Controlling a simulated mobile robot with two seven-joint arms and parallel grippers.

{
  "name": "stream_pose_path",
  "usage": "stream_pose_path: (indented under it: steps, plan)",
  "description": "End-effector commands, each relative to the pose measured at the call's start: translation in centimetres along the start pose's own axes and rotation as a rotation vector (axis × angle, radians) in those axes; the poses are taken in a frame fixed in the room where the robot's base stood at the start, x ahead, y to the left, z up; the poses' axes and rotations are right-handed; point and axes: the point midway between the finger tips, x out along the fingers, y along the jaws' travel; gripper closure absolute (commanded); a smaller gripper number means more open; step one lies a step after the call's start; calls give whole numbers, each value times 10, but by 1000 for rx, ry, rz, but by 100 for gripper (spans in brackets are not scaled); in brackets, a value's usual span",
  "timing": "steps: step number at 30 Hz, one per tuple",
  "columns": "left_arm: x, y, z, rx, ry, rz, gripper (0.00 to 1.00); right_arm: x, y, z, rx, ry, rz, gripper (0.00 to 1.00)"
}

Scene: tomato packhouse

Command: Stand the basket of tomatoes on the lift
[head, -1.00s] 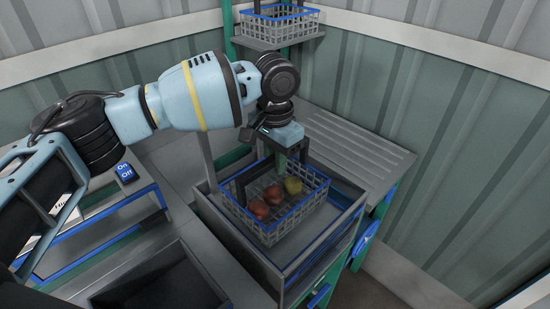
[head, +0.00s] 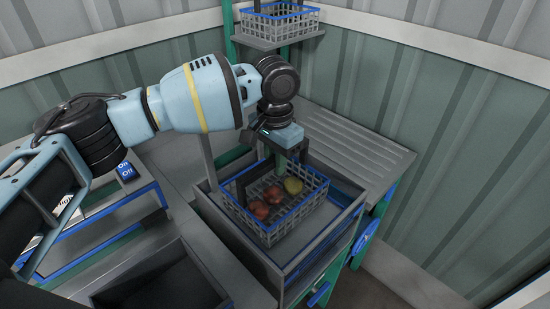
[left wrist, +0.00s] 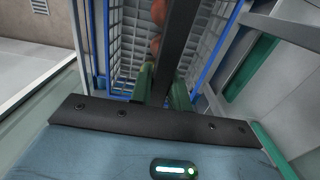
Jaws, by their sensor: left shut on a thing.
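The basket of tomatoes (head: 287,224) is a grey lattice basket with a blue rim and a dark handle. It holds two red tomatoes (head: 261,208) and a yellowish one (head: 293,185). It is within the walls of an open drawer-like bay; whether it touches the bottom is unclear. My left gripper (head: 281,160) is above it, shut on its handle. In the left wrist view the dark handle bar (left wrist: 181,45) runs between the green fingers (left wrist: 163,88). A green post (head: 229,45) with a grey platform (head: 285,43), possibly the lift, stands behind. My right gripper is out of view.
Another blue-rimmed basket (head: 279,22) stands on the raised platform. The bay's metal walls (head: 318,254) surround the held basket closely. A ribbed grey worktop (head: 355,150) to the right is clear. An On/Off switch box (head: 126,171) and a dark recess (head: 160,280) are at left.

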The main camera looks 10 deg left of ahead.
Motion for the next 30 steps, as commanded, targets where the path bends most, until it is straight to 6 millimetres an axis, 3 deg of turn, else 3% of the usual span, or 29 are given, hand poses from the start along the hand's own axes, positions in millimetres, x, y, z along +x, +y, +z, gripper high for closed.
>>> stream_pose_path:
  steps: [11,12,18,23,27,30]
  plan:
    - [3,0,0,0,3,-1,100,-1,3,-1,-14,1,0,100]
    - [3,0,-1,0,4,-1,80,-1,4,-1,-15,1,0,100]
    - [3,0,0,0,2,-1,57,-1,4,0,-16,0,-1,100]
    - [4,0,0,0,1,0,57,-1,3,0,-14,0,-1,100]
    - [5,0,0,0,-1,0,71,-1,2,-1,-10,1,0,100]
    - [5,0,0,0,0,0,71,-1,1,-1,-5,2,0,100]
